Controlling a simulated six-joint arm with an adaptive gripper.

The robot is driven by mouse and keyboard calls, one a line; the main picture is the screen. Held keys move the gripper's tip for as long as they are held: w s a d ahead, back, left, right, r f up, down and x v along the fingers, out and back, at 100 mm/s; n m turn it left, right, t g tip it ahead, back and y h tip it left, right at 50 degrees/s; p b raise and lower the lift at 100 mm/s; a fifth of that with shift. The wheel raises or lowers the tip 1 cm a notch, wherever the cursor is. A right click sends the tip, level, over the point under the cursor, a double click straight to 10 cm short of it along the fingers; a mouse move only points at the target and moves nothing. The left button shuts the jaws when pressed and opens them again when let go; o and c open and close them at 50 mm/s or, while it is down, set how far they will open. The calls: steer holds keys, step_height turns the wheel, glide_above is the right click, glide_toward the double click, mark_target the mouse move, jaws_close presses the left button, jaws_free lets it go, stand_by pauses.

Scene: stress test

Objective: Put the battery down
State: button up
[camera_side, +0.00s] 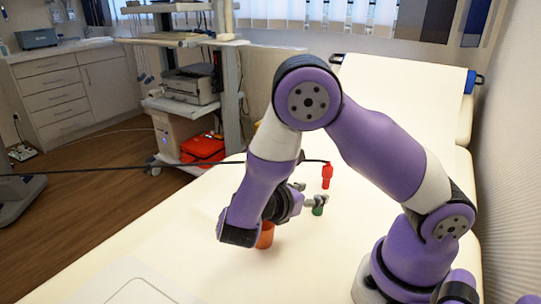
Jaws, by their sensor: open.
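My gripper (311,195) is low over the cream padded surface (190,250), pointing right in the view. Its jaws are open. A small green cylinder (318,210) is right at the fingertips, partly covered by them; I cannot tell whether they touch it. A small red upright object (327,176) with a narrower top stands just behind the gripper, apart from it. An orange cylindrical object (265,235) is partly hidden behind my wrist. Which of these small objects is the battery cannot be told at this size.
A thin black cable (120,168) crosses from the left and ends near the red object. A pale flat panel (135,290) lies at the front left. A shelf cart (190,100) with a printer and a red bag stands behind. The surface left of my wrist is clear.

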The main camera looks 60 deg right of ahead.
steer(key=v, duration=0.2)
steer(key=shift+a+r, duration=0.15)
steer(key=shift+a, duration=0.1)
steer(key=shift+w+a+r+m+y, duration=0.1)
steer(key=shift+a+m+y, duration=0.1)
steer(key=shift+m+y, duration=0.1)
steer(key=a+r+m+t+y, duration=0.3)
steer(key=r+m+t+y, duration=0.1)
steer(key=r+m+y, duration=0.1)
steer(key=s+a+r+m+t+y, duration=0.1)
steer(key=a+r+m+t+y, duration=0.2)
steer(key=m+y, duration=0.4)
step_height(320, 180, up, 3)
steer(key=m+t, duration=0.1)
steer(key=m, duration=0.2)
steer(key=shift+s+y, duration=0.35)
steer(key=shift+y, duration=0.05)
